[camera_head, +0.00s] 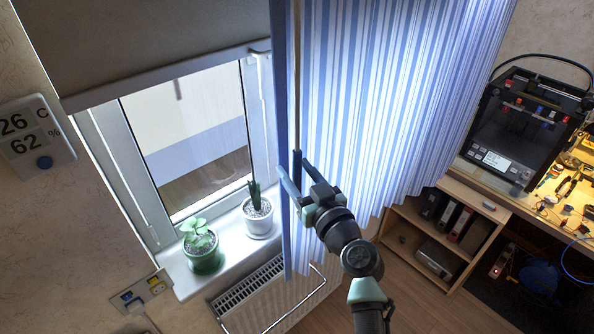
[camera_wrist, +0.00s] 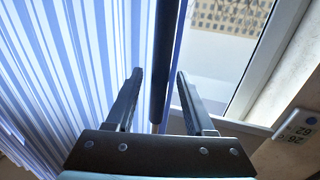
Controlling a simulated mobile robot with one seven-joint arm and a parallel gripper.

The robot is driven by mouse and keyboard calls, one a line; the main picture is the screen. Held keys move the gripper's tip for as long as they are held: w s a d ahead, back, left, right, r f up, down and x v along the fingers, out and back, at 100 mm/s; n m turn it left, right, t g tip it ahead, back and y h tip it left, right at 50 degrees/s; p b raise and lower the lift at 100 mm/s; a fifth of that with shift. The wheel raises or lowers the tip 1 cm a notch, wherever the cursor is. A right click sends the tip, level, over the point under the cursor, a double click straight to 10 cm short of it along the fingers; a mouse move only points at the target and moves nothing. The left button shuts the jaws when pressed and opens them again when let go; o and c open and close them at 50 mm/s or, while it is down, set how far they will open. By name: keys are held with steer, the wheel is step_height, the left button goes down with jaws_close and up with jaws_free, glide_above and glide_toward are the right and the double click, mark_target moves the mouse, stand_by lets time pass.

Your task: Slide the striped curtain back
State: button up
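The blue-and-white striped curtain (camera_head: 380,90) hangs in folds to the right of the window. It also fills the left of the wrist view (camera_wrist: 70,60). A thin dark rod (camera_head: 297,100) hangs upright along the curtain's left edge. In the wrist view the rod (camera_wrist: 166,60) runs down between my fingers. My gripper (camera_head: 290,164) is at the rod's lower part, in front of the curtain's left edge. In the wrist view my gripper (camera_wrist: 160,76) is open, one finger on each side of the rod, with a gap visible on both sides.
A grey roller blind (camera_head: 150,40) covers the window's top. A green-potted plant (camera_head: 203,250) and a white-potted cactus (camera_head: 257,215) stand on the sill. A radiator (camera_head: 270,300) is below. A shelf unit (camera_head: 440,235) and a 3D printer (camera_head: 520,130) stand at right.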

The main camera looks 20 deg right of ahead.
jaws_close()
stand_by(1.3)
